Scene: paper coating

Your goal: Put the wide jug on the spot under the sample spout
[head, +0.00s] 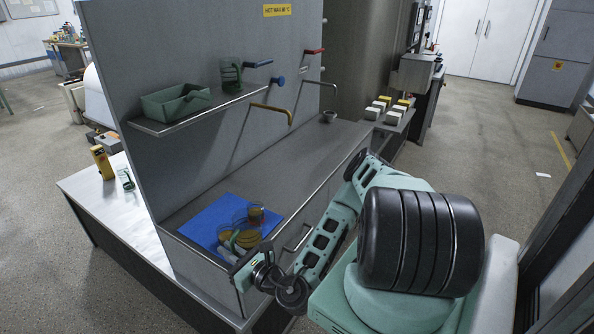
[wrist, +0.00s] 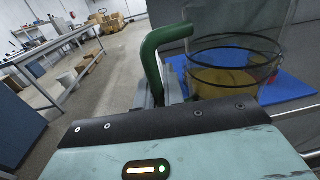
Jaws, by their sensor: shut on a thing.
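The wide jug (head: 240,236) is clear, holds yellowish liquid and stands on or just above a blue mat (head: 205,220) at the counter's near end. In the wrist view the jug (wrist: 232,72) fills the upper right, with its green handle (wrist: 151,58) between my fingers. My gripper (head: 236,270) is shut on that handle at the jug's near side. Whether the base touches the mat is unclear. A brass spout (head: 272,108) and a steel spout (head: 322,84) stick out from the grey panel farther back. Which one is the sample spout is not clear.
A small grey cup (head: 328,117) sits at the counter's far end. The counter's middle (head: 285,160) is clear. A wall shelf (head: 190,115) holds a green tray (head: 177,102) and another green-handled jug (head: 230,75). The upright panel (head: 130,50) borders the counter's left side.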

